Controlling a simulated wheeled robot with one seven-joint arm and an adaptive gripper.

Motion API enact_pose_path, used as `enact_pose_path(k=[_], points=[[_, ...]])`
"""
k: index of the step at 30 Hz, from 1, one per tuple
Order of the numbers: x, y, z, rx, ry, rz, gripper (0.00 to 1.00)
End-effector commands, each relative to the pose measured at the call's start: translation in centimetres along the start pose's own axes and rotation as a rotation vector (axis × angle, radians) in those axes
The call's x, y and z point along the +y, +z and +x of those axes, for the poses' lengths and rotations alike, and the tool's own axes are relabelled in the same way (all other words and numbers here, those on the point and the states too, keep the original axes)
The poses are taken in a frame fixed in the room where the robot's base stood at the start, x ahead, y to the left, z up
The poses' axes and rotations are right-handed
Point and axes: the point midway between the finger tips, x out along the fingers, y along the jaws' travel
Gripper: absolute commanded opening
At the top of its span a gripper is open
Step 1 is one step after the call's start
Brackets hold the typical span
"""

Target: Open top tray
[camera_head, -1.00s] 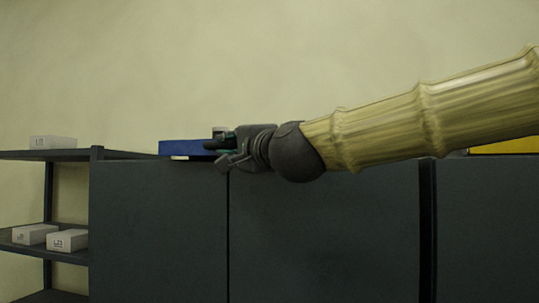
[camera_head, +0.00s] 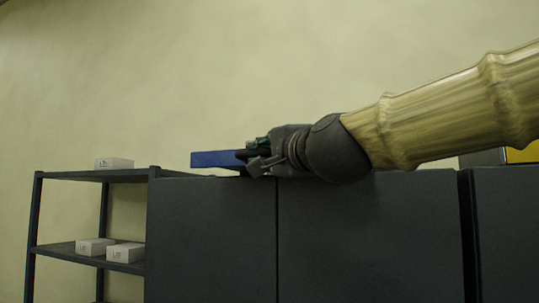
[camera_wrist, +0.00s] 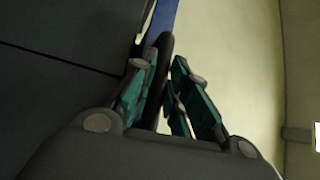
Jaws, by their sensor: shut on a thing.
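A blue tray (camera_head: 217,159) shows at the top of the dark grey cabinet in the head view, left of my gripper. My gripper (camera_head: 254,158) is at the tray's right end, with its fingers shut on a black handle-like part. In the wrist view my gripper (camera_wrist: 160,66) has its green-sided fingers on either side of this long black part (camera_wrist: 160,62). A strip of the blue tray (camera_wrist: 164,16) shows just beyond it. My wrist and fingers hide the join between the black part and the tray.
The dark cabinet (camera_head: 360,240) fills the lower middle. A dark shelf rack (camera_head: 90,175) with several small white boxes (camera_head: 114,163) stands at the left. A yellow thing (camera_head: 522,154) shows at the right edge, behind my arm. The wall above is bare.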

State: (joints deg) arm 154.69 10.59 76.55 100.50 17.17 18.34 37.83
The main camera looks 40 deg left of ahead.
Motion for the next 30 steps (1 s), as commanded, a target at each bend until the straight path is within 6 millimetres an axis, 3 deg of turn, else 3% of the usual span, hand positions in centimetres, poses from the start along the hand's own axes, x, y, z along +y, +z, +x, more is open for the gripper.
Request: enact_pose_path(k=[3,4,5,17,23,30], points=[[0.0,0.0,0.0,0.000,0.000,0.000,0.00],[0.0,0.0,0.1,0.000,0.000,0.000,0.21],[0.0,0.0,0.1,0.000,0.000,0.000,0.26],[-0.1,0.0,-0.2,0.000,-0.001,0.000,0.26],[-0.1,0.0,-2.4,0.000,-0.002,0.000,0.26],[0.0,0.0,-6.3,-0.002,-0.001,0.000,0.26]])
